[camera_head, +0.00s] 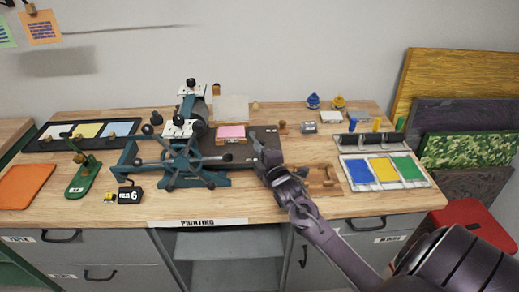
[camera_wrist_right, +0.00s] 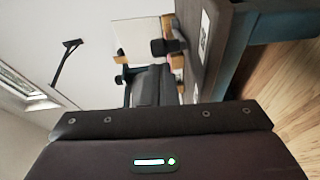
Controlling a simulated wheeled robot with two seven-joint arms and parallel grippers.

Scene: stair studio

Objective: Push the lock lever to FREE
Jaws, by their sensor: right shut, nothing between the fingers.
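The teal press (camera_head: 185,160) stands on the wooden bench, with a spoked wheel in front and a long dark bed (camera_head: 238,152) running to the right. Several black knobs show on it, two of them at its upper left (camera_head: 156,118). I cannot tell which part is the lock lever, and no FREE marking is readable. My right gripper (camera_head: 257,140) is shut and empty, over the right end of the bed, right of the pink block (camera_head: 231,132). My left gripper is out of view.
A wooden frame (camera_head: 322,190) lies right of my gripper, close to my arm. Beyond it is a tray (camera_head: 347,179) of blue, yellow and green colours, with a black roller (camera_head: 368,138) behind. A black counter showing 6 (camera_head: 130,193) stands at the front left.

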